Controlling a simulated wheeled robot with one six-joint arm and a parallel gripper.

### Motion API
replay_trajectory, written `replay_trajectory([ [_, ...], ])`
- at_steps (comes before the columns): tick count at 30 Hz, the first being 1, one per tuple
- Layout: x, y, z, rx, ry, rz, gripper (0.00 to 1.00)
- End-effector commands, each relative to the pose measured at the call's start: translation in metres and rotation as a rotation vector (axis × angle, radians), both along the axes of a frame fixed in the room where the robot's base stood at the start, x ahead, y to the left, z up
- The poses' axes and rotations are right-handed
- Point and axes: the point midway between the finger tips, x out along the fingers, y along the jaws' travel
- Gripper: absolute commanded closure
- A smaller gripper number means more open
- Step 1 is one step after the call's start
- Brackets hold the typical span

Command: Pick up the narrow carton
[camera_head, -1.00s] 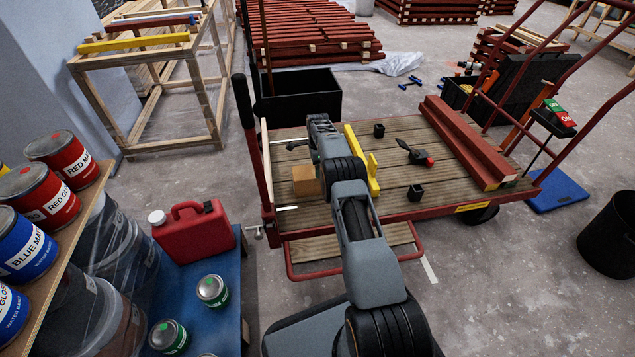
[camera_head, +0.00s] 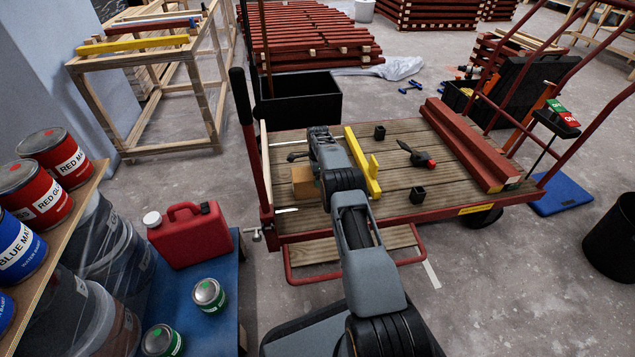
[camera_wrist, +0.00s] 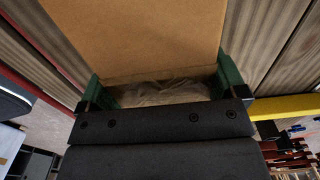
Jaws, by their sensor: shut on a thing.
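The narrow carton (camera_head: 305,183) is a plain brown cardboard box at the left end of the flatbed cart's slatted deck, partly hidden by my arm in the head view. In the wrist view the carton (camera_wrist: 140,35) fills the top middle, between the green pads of my gripper (camera_wrist: 163,85). My gripper is shut on the carton, one finger on each side. In the head view my gripper (camera_head: 312,158) is at the carton, its fingertips mostly hidden. I cannot tell whether the carton is clear of the deck.
The cart deck (camera_head: 300,235) also carries a yellow batten piece (camera_head: 362,165), small black blocks (camera_head: 417,192), a black tool with a red end (camera_head: 417,155) and long red battens (camera_head: 470,145). A black bin (camera_head: 300,98) stands behind. A red jerrycan (camera_head: 190,235) and paint tins are at left.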

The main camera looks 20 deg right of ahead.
Motion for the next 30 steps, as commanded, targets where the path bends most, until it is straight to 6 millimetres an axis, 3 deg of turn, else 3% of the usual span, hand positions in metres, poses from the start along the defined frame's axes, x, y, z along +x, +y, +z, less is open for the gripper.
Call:
replay_trajectory([
  [6, 0.0, 0.0, 0.0, 0.0, 0.0, 0.0, 0.54],
  [17, 0.001, 0.0, 0.007, -0.001, -0.003, 0.0, 0.54],
  [24, 0.001, 0.0, 0.036, -0.002, -0.004, 0.0, 0.54],
  [30, -0.016, -0.005, 0.059, -0.001, -0.002, -0.001, 0.54],
])
